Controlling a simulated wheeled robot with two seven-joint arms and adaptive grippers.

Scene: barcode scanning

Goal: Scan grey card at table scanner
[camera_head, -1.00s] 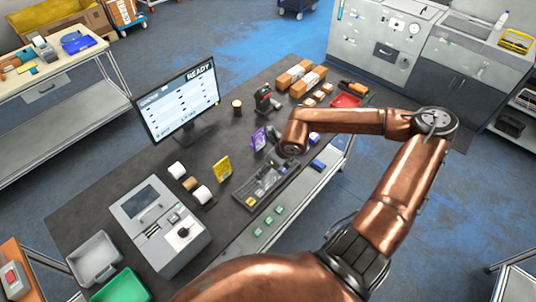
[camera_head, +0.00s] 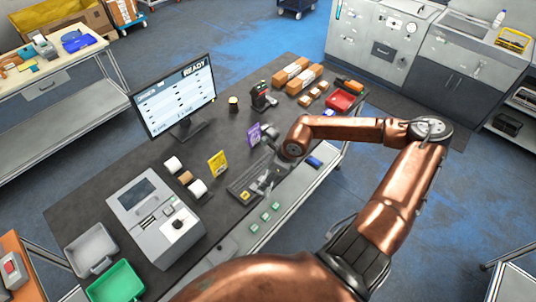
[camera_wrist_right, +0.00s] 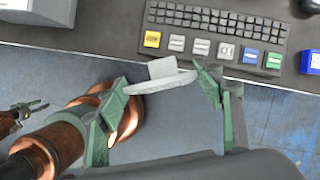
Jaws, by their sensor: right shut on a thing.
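My right gripper (camera_head: 268,184) hangs at the keyboard's front edge. In the right wrist view its green fingers (camera_wrist_right: 163,84) are shut on a thin pale grey card (camera_wrist_right: 163,69), held at the table's front edge with a white edge strip toward me. The head view is too small to show the card. A black and red scanner (camera_head: 262,97) stands upright on the table beyond the gripper, well apart from it. A dark gripper (camera_wrist_right: 33,108), seemingly my left one, shows at the left edge of the wrist view; its jaw state is unclear.
The keyboard (camera_wrist_right: 215,35) has several coloured keys or cards along its front. A purple box (camera_head: 254,134) and a yellow sign (camera_head: 217,164) stand nearby. A monitor (camera_head: 172,98) reads READY. A grey machine (camera_head: 155,220) stands at left. Small brown boxes lie at the back right.

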